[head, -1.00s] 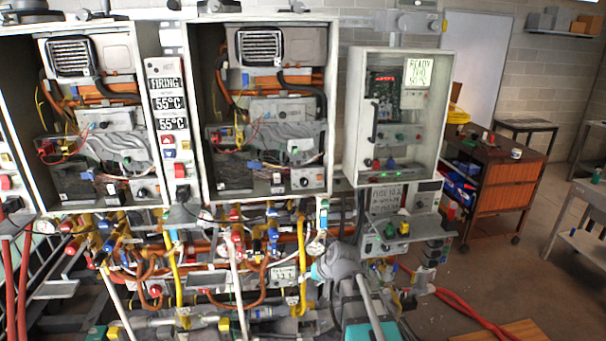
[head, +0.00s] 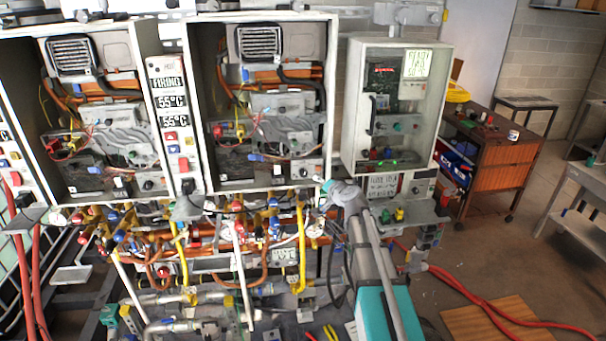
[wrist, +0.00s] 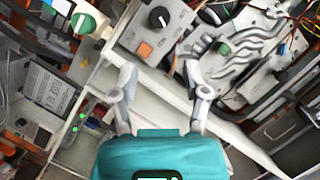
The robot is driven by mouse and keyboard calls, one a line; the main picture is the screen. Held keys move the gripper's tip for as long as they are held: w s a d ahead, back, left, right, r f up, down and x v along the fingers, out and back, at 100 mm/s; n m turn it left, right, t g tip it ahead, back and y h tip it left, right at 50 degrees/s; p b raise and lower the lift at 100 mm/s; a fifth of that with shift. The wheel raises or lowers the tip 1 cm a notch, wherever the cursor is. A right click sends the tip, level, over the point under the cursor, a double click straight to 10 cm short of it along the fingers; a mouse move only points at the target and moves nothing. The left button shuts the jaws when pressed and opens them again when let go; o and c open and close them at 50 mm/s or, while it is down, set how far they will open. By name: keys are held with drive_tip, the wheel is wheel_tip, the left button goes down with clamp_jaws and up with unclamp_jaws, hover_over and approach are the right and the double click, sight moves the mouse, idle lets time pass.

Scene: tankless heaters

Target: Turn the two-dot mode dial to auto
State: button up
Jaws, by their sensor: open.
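A black round dial (wrist: 158,17) sits on a grey panel with an orange square button in the wrist view. In the head view, a dial (head: 304,182) shows low in the middle open heater cabinet, and a similar dial (head: 148,185) shows low in the left cabinet. No dot marks or mode labels are readable, so I cannot tell which is the two-dot dial. My gripper (wrist: 160,72) is open and empty, its fingers apart below the black dial and not touching it. In the head view my arm's end is at the middle cabinet's lower right corner; the fingers are hard to see.
The grey cabinet's rim (wrist: 100,102) runs below the panel. A green knob (wrist: 84,22) is to the left of the dial. The right control box (head: 440,120) stands beside my arm. Pipes and yellow hoses (head: 301,250) crowd below the heaters. Open floor lies right.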

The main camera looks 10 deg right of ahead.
sight(305, 174)
drive_tip(key=shift+w, duration=0.1)
drive_tip(key=b+x, duration=0.3)
drive_tip(key=x, duration=1)
drive_tip(key=shift+w+a+f, duration=0.2)
drive_tip(key=shift+w, duration=0.05)
clamp_jaws()
